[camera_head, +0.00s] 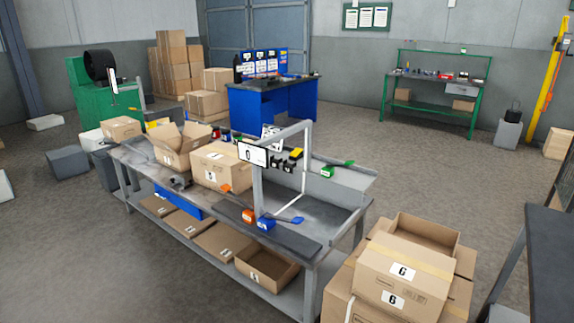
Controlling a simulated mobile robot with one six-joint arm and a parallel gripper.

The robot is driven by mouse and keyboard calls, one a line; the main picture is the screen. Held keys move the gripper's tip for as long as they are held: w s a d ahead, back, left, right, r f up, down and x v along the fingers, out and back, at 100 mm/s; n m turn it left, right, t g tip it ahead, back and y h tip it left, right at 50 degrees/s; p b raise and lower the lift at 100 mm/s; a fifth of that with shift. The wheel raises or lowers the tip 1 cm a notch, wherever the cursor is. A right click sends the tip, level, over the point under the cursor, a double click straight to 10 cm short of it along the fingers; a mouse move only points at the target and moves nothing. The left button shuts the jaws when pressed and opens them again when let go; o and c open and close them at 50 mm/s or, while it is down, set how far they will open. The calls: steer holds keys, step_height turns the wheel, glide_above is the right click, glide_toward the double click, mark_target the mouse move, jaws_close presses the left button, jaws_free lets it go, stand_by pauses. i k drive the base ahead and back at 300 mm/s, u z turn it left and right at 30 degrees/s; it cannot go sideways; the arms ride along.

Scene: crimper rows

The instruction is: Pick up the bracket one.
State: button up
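I cannot tell which thing is the bracket. Small coloured items lie on the long grey workbench (205,217), too small to identify: an orange one (249,215) and a blue one (266,223) side by side near the front edge, and a flat blue one (291,221) to their right. Farther back are black items (277,162), a yellow-topped one (296,154) and a green one (328,171). An orange piece (225,188) is by a closed carton. My gripper is not in view.
A pale metal frame (307,160) with a "0" sign (252,154) rises from the bench. An open carton (182,146) and a closed one (221,166) stand on its left half. Stacked cartons (405,270) stand at front right. Bare floor (455,165) lies behind.

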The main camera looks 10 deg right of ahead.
mark_target(274, 163)
steer(key=u, duration=0.15)
steer(key=i, duration=0.95)
steer(key=z, duration=0.05)
